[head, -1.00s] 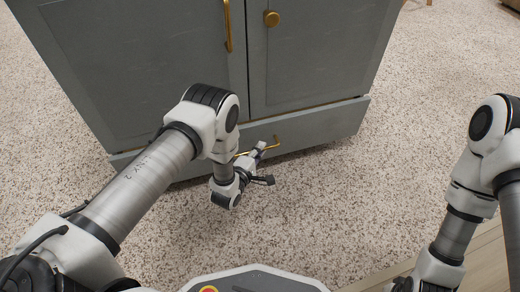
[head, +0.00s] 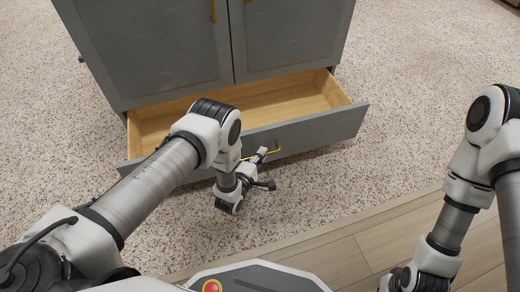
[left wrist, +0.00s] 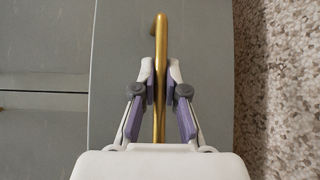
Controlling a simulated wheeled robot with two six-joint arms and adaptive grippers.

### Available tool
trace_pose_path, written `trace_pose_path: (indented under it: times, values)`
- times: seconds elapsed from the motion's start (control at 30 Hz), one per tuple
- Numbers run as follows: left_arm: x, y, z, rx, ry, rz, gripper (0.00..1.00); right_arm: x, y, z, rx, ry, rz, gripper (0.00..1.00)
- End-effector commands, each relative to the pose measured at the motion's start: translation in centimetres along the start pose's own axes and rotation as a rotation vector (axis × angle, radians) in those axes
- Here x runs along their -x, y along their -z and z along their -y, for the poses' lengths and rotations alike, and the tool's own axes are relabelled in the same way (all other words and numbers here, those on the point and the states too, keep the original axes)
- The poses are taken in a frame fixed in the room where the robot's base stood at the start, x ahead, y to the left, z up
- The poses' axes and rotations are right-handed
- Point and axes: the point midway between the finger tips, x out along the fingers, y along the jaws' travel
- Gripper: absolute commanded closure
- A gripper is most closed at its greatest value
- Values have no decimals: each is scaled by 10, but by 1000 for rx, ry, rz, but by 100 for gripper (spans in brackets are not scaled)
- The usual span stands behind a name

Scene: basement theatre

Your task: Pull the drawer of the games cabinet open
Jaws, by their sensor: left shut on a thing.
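The grey games cabinet (head: 170,50) stands ahead of me in the head view. Its bottom drawer (head: 320,131) is pulled well out, showing a bare light-wood inside; part of it is hidden behind my left arm. A brass bar handle (head: 277,147) is on the drawer front. My left gripper (head: 262,156) is at this handle. In the left wrist view the left gripper (left wrist: 160,80) has its fingers on both sides of the brass bar (left wrist: 161,35), shut on it. My right arm is at the right edge of the head view; its gripper fingers do not show.
The cabinet's two upper doors are closed, with a brass handle (head: 213,10) on the left one. Speckled carpet (head: 400,130) lies clear around the drawer. A wood plank floor (head: 400,245) begins nearer to me.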

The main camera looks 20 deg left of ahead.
Motion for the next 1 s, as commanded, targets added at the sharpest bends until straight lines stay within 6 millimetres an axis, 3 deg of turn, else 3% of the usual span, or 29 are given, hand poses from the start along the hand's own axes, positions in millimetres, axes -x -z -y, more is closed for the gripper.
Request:
trace_pose_path:
  times: [0.3, 0.4, 0.77, 0.87, 1.0]
  values:
    - [1, 1, 1, 0, 1, -3, 100, 0, 0, 0, 0, 0, 0, 100]
    - [1, 1, 1, 0, 1, -3, 63, 0, 0, 0, 0, 0, 0, 100]
    - [4, 0, 1, 0, 0, -2, 63, 0, 0, 0, 0, 0, 0, 100]
    - [17, 0, 1, 0, 3, -2, 63, 0, 0, 0, 0, 0, 0, 100]
    - [51, 0, 2, 1, 5, -2, 63, 0, 0, 0, 0, 0, 0, 100]
